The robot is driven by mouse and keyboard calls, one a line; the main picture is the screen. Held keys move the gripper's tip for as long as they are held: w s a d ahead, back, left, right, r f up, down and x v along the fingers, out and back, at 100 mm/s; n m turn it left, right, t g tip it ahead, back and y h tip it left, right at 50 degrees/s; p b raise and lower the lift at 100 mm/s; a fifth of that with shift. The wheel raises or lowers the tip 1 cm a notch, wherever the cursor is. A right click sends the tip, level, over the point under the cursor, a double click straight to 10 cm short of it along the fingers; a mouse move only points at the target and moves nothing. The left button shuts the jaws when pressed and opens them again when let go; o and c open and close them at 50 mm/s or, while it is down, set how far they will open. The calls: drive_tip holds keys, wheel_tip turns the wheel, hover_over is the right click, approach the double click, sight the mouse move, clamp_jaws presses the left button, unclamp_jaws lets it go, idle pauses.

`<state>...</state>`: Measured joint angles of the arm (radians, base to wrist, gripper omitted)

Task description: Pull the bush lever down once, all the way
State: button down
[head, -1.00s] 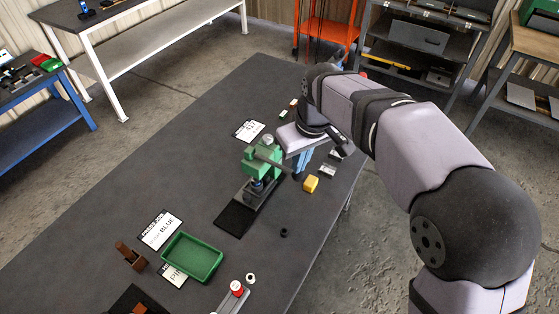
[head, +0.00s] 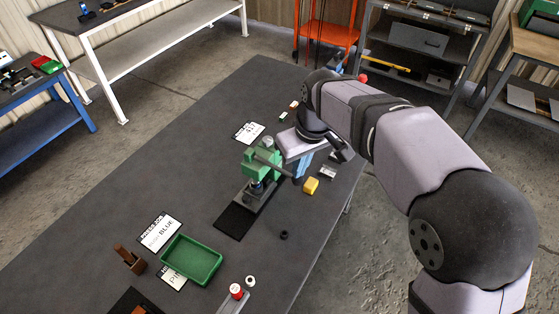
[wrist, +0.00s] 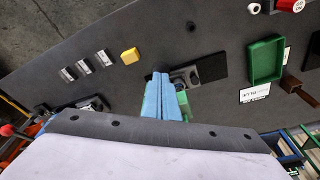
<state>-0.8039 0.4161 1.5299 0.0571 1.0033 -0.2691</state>
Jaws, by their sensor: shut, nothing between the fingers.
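The bush press is green (head: 262,163) and stands on a black base plate (head: 233,220) on the dark bench. Its grey lever (head: 276,164) slants from the press head down to the right and ends in a dark knob (head: 297,181). My gripper (head: 299,177) is shut and empty, its blue fingers pointing down at the knob end. In the wrist view the blue fingers (wrist: 163,115) are together beside the green press (wrist: 182,98), with the dark knob (wrist: 160,69) just past their tips. Whether they touch the knob is hard to tell.
A yellow block (head: 311,186) and small grey parts (head: 328,172) lie right of the press. A black ring (head: 284,235) lies in front. A green tray (head: 191,260), printed cards (head: 160,232) and a brown block (head: 130,258) are at the front left. The bench's left middle is clear.

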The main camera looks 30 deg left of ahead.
drive_tip(key=a+p+v, duration=0.1)
drive_tip(key=p+v, duration=0.5)
drive_tip(key=v, duration=0.1)
drive_tip(key=shift+w+a+r, duration=0.15)
drive_tip(key=shift+w+r, duration=0.1)
drive_tip(key=shift+w, duration=0.15)
idle(0.4)
idle(0.3)
drive_tip(key=d+f+m+h, duration=0.1)
drive_tip(key=d+f+m, duration=0.15)
drive_tip(key=d, duration=0.85)
drive_tip(key=d+f+m, duration=0.2)
drive_tip(key=d+m, duration=0.2)
drive_tip(key=d, duration=0.7)
drive_tip(key=s+d+f+m, duration=0.2)
drive_tip(key=s+d, duration=0.3)
drive_tip(key=d, duration=0.2)
drive_tip(key=s+d+f+m+g+h, duration=0.1)
drive_tip(key=s+d+f+m, duration=0.2)
drive_tip(key=s+d, duration=0.3)
drive_tip(key=shift+s+d, duration=0.25)
drive_tip(key=shift+d, duration=0.55)
drive_tip(key=shift+f+m, duration=0.15)
drive_tip(key=shift+m, duration=0.1)
